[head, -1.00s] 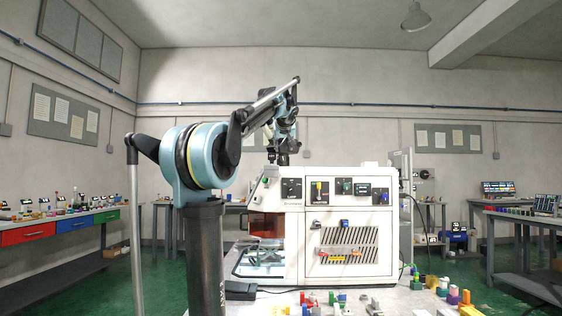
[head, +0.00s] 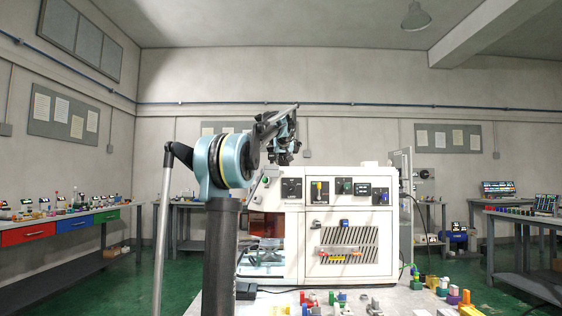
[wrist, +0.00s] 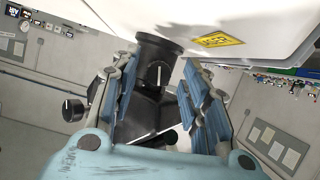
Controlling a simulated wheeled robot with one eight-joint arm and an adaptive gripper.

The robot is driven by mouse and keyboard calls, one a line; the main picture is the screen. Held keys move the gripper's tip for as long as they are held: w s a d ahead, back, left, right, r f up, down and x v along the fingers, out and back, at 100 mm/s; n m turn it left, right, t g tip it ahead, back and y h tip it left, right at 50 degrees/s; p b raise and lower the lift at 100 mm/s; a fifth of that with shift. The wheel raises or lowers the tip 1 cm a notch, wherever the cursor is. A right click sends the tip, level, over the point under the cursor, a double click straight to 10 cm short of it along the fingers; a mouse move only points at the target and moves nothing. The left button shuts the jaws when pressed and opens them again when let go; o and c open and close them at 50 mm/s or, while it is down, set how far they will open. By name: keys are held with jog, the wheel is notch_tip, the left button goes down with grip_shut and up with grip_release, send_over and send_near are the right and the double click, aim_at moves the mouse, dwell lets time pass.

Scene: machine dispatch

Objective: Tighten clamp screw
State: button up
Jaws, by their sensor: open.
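The white machine (head: 345,222) stands on the bench in the head view, with my gripper (head: 285,156) above its upper left part. In the wrist view my gripper (wrist: 158,72) is open, with its blue-padded fingers on either side of a black cylindrical part. A black knob with a white line (wrist: 158,76) shows between the fingers. A second black knob (wrist: 73,110) with a white mark is left of the fingers. I cannot tell for sure which of these is the clamp screw, or whether the fingers touch anything.
The machine's white housing fills the top of the wrist view, with a yellow warning label (wrist: 219,40) close to the right finger. In the head view, small coloured parts (head: 335,300) lie on the bench in front of the machine. A work table (head: 60,222) is at the left.

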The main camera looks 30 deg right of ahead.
grip_shut()
jog(key=shift+s+d+m+t+y, duration=0.1)
jog(key=shift+m+t+y, duration=0.5)
jog(key=shift+m, duration=0.5)
grip_release()
